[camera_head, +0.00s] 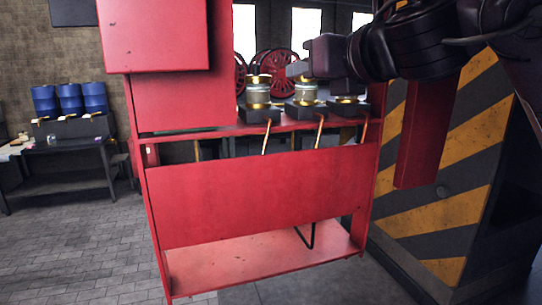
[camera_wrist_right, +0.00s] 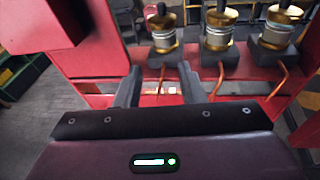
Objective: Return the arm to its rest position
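My right arm comes in from the upper right in the head view. Its gripper (camera_head: 298,69) is in front of the red stand (camera_head: 255,195), at the height of the brass-and-glass fittings. In the right wrist view the two fingers of this gripper (camera_wrist_right: 160,88) are spread apart with nothing between them. Three fittings stand upright on dark blocks on the shelf: the left one (camera_head: 258,90), the middle one (camera_head: 306,91) and the right one (camera_head: 347,98), partly hidden by my arm. My left gripper is not in view.
A red box (camera_head: 153,36) juts out at the stand's upper left. A yellow-and-black striped housing (camera_head: 440,210) is close on the right. Copper pipes (camera_head: 319,130) hang below the blocks. A dark workbench (camera_head: 65,150) and blue barrels (camera_head: 70,98) are far left. The left floor is clear.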

